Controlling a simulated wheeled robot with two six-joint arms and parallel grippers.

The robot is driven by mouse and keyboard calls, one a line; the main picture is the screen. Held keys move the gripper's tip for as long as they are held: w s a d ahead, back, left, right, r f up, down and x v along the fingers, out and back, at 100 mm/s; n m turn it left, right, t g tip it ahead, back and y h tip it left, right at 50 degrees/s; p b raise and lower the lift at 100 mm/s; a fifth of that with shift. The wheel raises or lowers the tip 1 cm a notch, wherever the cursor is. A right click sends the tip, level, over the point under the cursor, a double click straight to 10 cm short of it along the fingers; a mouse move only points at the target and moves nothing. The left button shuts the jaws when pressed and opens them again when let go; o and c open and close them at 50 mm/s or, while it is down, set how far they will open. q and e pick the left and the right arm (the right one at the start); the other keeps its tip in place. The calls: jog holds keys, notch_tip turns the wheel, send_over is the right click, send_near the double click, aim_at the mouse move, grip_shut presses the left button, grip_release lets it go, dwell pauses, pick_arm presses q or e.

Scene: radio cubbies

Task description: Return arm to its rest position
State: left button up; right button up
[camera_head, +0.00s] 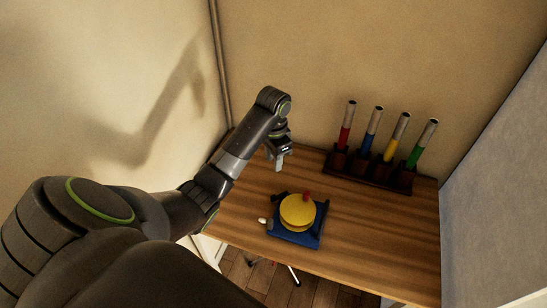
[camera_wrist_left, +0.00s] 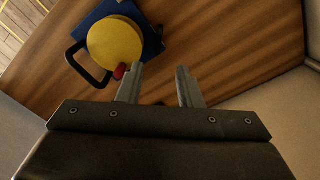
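My left arm comes in from the left in the head view and reaches over the wooden table. My left gripper (camera_head: 279,161) points down above the table, up and left of the yellow disc. In the left wrist view its two fingers (camera_wrist_left: 160,85) stand apart with nothing between them. The gripper is open and empty. My right gripper is not in view.
A yellow round disc (camera_head: 297,211) with a red knob (camera_head: 307,196) sits on a blue base (camera_head: 303,238) on the wooden table (camera_head: 370,235). A dark rack (camera_head: 370,173) holds several coloured tubes at the back. Walls close in the left, back and right.

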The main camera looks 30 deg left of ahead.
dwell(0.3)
pick_arm(q)
jog(key=s+d+f+n+t, duration=0.1)
jog(key=s+f, duration=0.3)
jog(key=s, duration=0.3)
jog(key=s+d+f+n+t, duration=0.1)
jog(key=s+f, duration=0.3)
jog(key=s, duration=0.4)
jog(key=s+r+n+t+y, duration=0.2)
jog(key=s+r+n, duration=0.2)
jog(key=s, duration=1.1)
notch_tip(320, 180, down, 28)
jog(key=a+g+b, duration=0.2)
jog(key=b, duration=0.1)
jog(key=s+d+f+h+b, duration=0.1)
jog(key=s+f, duration=1.4)
jog(key=f, duration=0.2)
jog(key=shift+d+g, duration=0.3)
jog(key=shift+g, duration=0.1)
